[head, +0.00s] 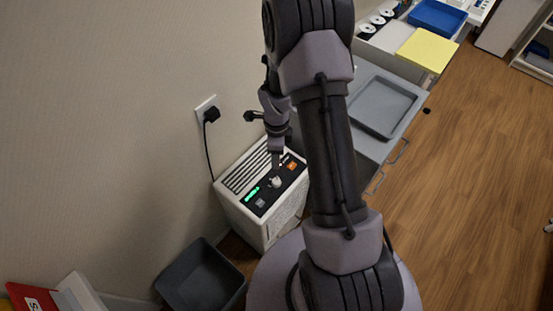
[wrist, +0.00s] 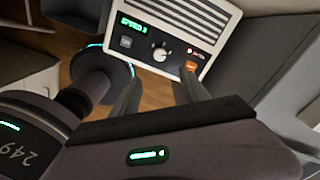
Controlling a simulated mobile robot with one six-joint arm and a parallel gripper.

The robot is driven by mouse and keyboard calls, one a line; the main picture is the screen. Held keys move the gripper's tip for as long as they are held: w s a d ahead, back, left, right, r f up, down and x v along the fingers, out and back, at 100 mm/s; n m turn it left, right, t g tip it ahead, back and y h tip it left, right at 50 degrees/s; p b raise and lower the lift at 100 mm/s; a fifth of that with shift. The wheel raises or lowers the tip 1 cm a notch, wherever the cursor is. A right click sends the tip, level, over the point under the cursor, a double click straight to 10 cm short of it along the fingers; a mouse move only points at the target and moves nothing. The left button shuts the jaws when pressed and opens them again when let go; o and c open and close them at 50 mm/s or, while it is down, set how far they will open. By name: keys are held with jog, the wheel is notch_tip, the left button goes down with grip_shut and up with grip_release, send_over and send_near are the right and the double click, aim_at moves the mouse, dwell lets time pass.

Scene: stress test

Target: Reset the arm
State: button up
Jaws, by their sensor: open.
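My arm reaches up and over in the head view. My gripper (head: 277,160) points down just above the control panel of a white box-shaped appliance (head: 285,228). In the wrist view my gripper (wrist: 158,88) has its two dark fingers apart with nothing between them. Beyond the fingertips are the appliance's round knob (wrist: 160,52), an orange button (wrist: 190,66) and a lit green display (wrist: 132,22) that seems to read "SPEED 3". The knob also shows in the head view (head: 276,182), close under the fingers; whether they touch it I cannot tell.
A wall with a plugged-in socket (head: 208,108) stands left of the appliance. A dark grey bin (head: 203,280) is on the floor in front. A grey cabinet with a tray (head: 382,106) stands to the right, with a yellow-topped box (head: 427,50) behind. Wooden floor (head: 470,190) at right is clear.

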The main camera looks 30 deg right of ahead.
jog(key=shift+r, duration=0.1)
dwell(0.3)
jog(key=s+a+r+n+t, duration=0.1)
jog(key=a+r+n, duration=0.25)
jog(key=r, duration=0.65)
jog(key=s+a+r+n+t, duration=0.1)
jog(key=a+r+n+t, duration=0.2)
jog(key=r, duration=0.7)
jog(key=s+a+r+n+t+y, duration=0.1)
jog(key=s+a+r+n, duration=0.3)
jog(key=s+r+n, duration=0.2)
jog(key=s+a+r+n+y, duration=0.1)
jog(key=s+a+r+n, duration=0.4)
jog(key=s, duration=0.5)
notch_tip(320, 180, up, 2)
jog(key=n, duration=0.2)
jog(key=shift+a+r+n+t, duration=0.25)
jog(key=shift+a+n+t, duration=0.05)
jog(key=shift+n+t, duration=0.1)
